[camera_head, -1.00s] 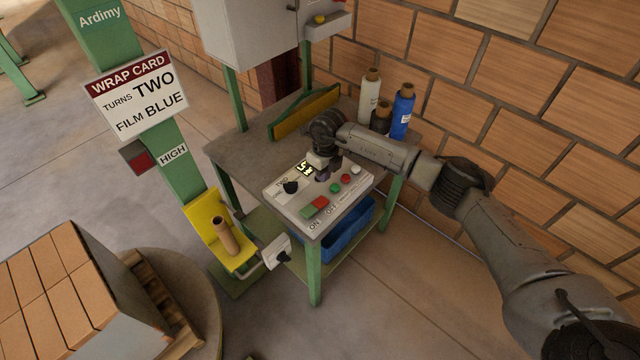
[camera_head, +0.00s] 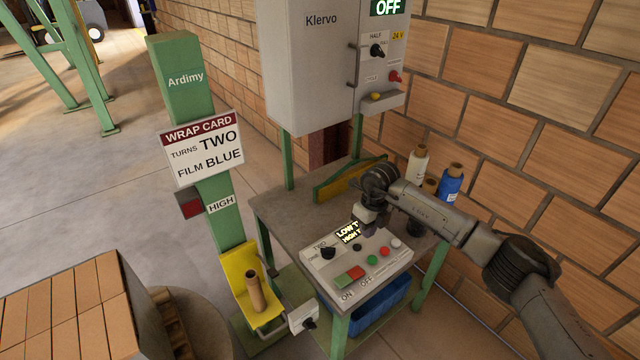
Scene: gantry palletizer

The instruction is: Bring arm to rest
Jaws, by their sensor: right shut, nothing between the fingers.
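My right gripper (camera_head: 371,228) is shut and empty. It points down just above the back part of the control panel (camera_head: 352,268), in front of part of its lit display (camera_head: 347,234). I cannot tell whether the fingertips touch the panel. My right arm reaches in from the right edge over the green-legged table (camera_head: 284,212). The panel has a black knob (camera_head: 327,252) and green and red push buttons. My left gripper does not show.
A grey cabinet (camera_head: 310,70) stands behind the table. Film rolls, one of them blue (camera_head: 451,184), stand by the brick wall at the table's back right. A green post with a wrap card (camera_head: 202,149) and a pallet of boxes (camera_head: 70,315) are at left. Floor is open at upper left.

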